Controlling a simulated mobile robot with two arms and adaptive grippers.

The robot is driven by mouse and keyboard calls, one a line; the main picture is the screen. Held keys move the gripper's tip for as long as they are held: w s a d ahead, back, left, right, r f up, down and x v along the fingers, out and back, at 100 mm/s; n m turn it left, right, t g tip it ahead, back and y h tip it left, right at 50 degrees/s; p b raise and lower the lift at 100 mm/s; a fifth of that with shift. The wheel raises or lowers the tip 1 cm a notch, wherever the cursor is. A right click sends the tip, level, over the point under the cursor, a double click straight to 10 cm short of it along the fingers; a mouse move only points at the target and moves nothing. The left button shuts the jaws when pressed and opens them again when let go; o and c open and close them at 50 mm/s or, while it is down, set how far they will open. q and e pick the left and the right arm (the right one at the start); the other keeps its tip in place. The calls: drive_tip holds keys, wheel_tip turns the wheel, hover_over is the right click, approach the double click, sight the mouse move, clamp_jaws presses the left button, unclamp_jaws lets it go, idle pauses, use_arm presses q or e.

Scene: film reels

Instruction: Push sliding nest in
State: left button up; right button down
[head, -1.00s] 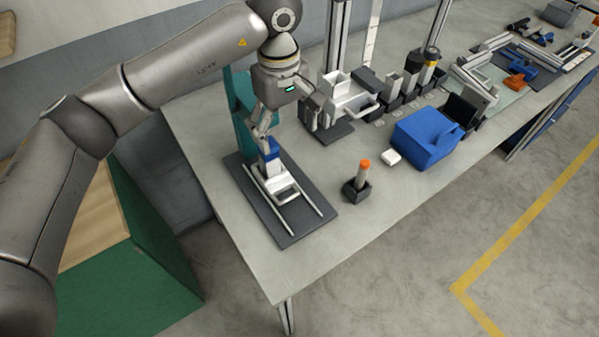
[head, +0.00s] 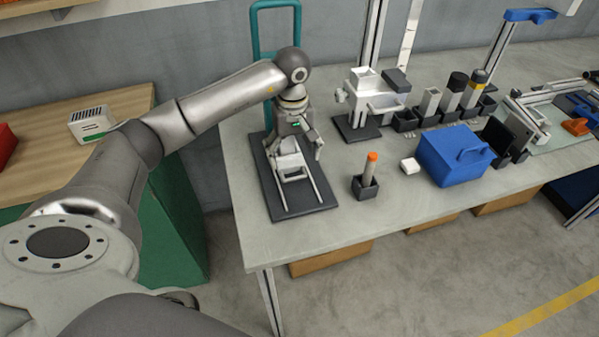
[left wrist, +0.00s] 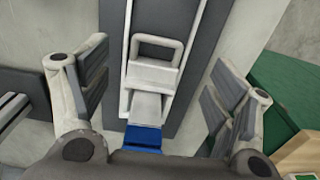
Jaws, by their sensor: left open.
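The sliding nest (head: 291,160) is a white carriage with a loop handle, on two light rails over a dark base plate (head: 298,205) at the table's left end. In the left wrist view the nest (left wrist: 151,74) shows its handle pointing away from my gripper, with a blue part (left wrist: 143,138) at its near end. My left gripper (head: 295,148) is open above the blue end of the nest. In the left wrist view its fingers (left wrist: 160,108) stand wide apart on either side of the nest, apparently holding nothing. My right gripper is out of view.
A teal frame (head: 275,45) stands behind the plate. The table front is clear.

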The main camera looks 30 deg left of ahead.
sight(295, 177)
use_arm(q)
drive_tip(key=f, duration=0.3)
drive_tip(key=f+p, duration=0.1)
drive_tip(key=f, duration=0.1)
drive_tip(key=shift+d+f, duration=0.25)
drive_tip(key=shift+f, duration=0.05)
drive_tip(key=shift+a+f, duration=0.1)
drive_tip(key=shift+f, duration=0.5)
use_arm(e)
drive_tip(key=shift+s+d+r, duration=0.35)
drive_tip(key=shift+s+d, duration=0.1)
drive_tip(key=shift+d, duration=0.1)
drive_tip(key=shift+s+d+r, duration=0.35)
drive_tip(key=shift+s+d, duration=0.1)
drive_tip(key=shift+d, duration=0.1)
